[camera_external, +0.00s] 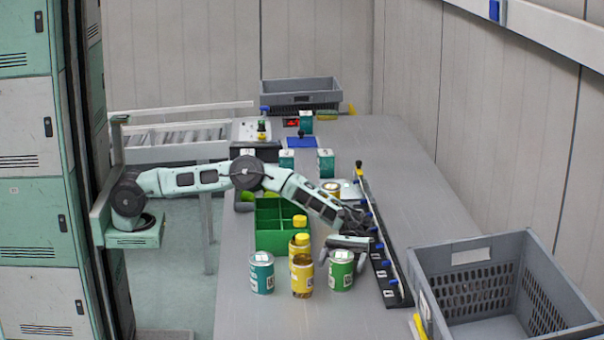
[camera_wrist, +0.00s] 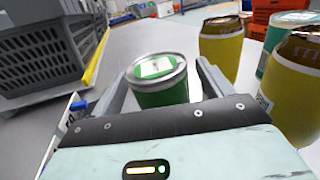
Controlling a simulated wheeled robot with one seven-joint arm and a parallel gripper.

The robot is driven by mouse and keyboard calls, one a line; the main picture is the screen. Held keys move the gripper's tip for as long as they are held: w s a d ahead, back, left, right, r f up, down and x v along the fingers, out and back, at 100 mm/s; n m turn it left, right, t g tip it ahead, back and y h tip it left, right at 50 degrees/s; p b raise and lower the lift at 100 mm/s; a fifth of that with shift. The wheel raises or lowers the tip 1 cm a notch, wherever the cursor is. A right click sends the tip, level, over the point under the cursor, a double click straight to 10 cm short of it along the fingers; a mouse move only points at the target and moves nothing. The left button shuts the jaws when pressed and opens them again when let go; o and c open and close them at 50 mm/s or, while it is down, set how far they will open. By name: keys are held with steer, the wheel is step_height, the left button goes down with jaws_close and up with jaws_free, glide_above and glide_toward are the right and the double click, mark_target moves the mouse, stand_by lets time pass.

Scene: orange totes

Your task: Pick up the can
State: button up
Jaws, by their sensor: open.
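A green can (camera_external: 341,271) with a pale lid stands upright on the grey table in the external view, to the right of two yellow jars. My gripper (camera_external: 348,243) is just above and behind it there, pointing down toward it. In the wrist view the green can (camera_wrist: 160,82) stands between my two open fingers (camera_wrist: 160,88), with a white label on its lid. I cannot tell whether either finger touches it. The lower part of the can is hidden by the gripper body in the wrist view. A teal can (camera_external: 261,273) stands further left.
Yellow jars (camera_external: 302,276) stand close to the left of the green can. A green divided box (camera_external: 272,240) is behind them. A dark rail (camera_external: 385,265) runs along the right, and a grey crate (camera_external: 470,255) stands at the front right. The table's back right is clear.

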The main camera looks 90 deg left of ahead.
steer(key=c, duration=1.3)
steer(key=shift+r, duration=0.15)
